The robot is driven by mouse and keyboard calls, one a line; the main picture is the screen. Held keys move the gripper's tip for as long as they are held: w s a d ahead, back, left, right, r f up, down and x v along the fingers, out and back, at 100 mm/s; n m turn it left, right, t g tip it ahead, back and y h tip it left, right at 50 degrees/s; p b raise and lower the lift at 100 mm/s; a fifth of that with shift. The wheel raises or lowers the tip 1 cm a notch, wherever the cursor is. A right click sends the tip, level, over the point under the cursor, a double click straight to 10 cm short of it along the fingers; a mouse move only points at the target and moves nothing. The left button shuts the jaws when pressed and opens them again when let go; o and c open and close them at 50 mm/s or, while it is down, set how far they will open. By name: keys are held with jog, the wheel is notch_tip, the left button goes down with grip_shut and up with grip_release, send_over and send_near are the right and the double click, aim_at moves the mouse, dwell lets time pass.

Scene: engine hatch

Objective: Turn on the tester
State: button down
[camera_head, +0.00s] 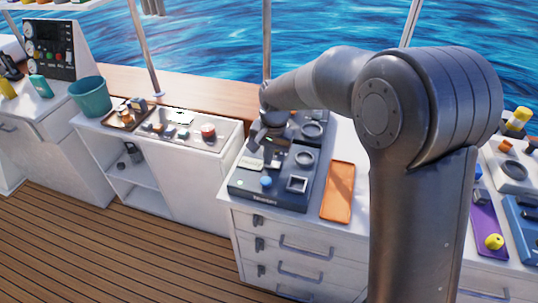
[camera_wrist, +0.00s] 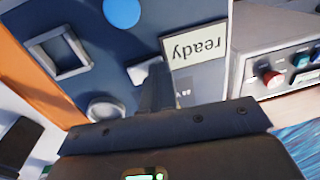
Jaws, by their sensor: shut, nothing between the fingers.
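The tester (camera_head: 262,200) is a dark blue-grey panel on the white drawer cabinet. It has a blue round knob (camera_head: 266,182), a square frame (camera_head: 297,184) and a small display (camera_head: 250,163). In the wrist view the display (camera_wrist: 194,52) reads "ready", upside down. The blue knob (camera_wrist: 121,12) and square frame (camera_wrist: 60,52) show there too. My gripper (camera_head: 266,160) is over the tester's panel, shut and empty. In the wrist view its fingers (camera_wrist: 157,78) point at the panel beside a small white part (camera_wrist: 142,70). I cannot tell whether they touch it.
An orange tray (camera_head: 337,190) lies right of the tester. To the left are a low cabinet with a parts tray (camera_head: 207,143) and a teal bucket (camera_head: 90,97). A purple tray (camera_head: 485,222) with a yellow ball is at the far right. A unit with colored knobs (camera_wrist: 290,68) is near the fingers.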

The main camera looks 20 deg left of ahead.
jog(key=shift+d, duration=0.15)
jog(key=shift+d+r, duration=0.15)
jog(key=shift+d, duration=0.5)
jog(key=shift+r, duration=0.15)
notch_tip(320, 180, up, 14)
jog(key=a, duration=0.2)
jog(key=shift+a+f, duration=0.15)
jog(key=shift+f, duration=0.05)
